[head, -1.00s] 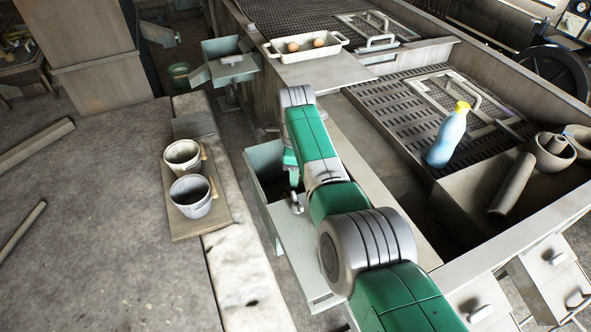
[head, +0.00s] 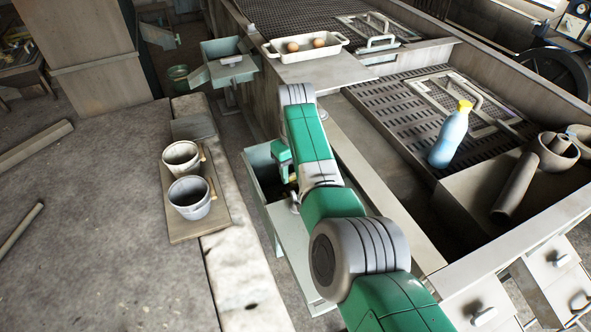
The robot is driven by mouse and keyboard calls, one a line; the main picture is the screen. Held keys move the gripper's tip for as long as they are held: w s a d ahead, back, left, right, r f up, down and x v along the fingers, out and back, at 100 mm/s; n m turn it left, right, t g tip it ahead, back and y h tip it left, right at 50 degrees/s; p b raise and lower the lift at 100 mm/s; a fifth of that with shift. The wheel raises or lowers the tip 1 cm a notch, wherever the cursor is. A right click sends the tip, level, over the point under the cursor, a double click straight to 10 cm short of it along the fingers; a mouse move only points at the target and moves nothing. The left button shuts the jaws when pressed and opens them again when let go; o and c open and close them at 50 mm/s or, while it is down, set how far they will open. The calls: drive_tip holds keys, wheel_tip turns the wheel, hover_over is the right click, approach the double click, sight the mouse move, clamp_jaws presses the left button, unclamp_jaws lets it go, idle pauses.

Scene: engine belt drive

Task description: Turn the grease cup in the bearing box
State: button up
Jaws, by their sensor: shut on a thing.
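The bearing box (head: 258,154) is a pale grey-green open box in the gap between the stone ledge and the long bench. Its inside is dark. My arm reaches over it from the lower right, and its green wrist points down into the opening. My gripper (head: 290,179) is at the box's mouth, mostly hidden by my arm and in shadow. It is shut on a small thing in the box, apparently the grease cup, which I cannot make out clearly.
A wooden board (head: 186,232) with two cups stands on the ledge to the left. A flat panel (head: 297,246) lies in front of the box. On the bench are a white tray (head: 330,40) with eggs, a blue bottle (head: 449,138) and a mortar (head: 556,155).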

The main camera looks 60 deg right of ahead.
drive_tip(key=shift+r+m, duration=0.15)
drive_tip(key=shift+m, duration=0.75)
drive_tip(key=o, duration=1)
wheel_tip(320, 180, up, 8)
drive_tip(key=shift+f+p, duration=0.15)
drive_tip(key=shift+p, duration=0.35)
